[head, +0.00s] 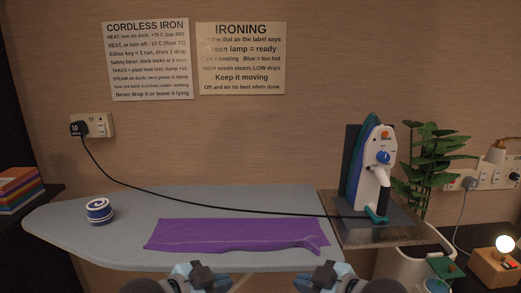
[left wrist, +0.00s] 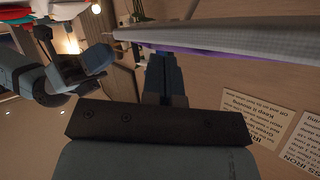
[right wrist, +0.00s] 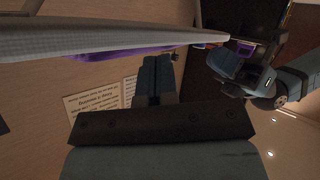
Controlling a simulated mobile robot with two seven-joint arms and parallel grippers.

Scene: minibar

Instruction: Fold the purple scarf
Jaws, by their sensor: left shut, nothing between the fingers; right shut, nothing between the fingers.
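The purple scarf (head: 232,234) lies as a long flat strip along the front part of the grey ironing board (head: 150,205). Its right end shows a crease and a small notched corner. My left gripper (head: 198,266) is shut and empty at the board's front edge, just in front of the scarf's left half. My right gripper (head: 325,269) is shut and empty, just in front of the scarf's right end. The closed fingers also show in the left wrist view (left wrist: 160,75) and the right wrist view (right wrist: 155,78), beside the board's edge, with purple cloth partly visible behind it.
A cordless iron (head: 376,160) stands upright on its dock at the board's right end. A black cable (head: 190,197) runs from the wall socket across the board to it. A blue-and-white round tin (head: 99,211) sits at the left. Grey board is bare behind the scarf.

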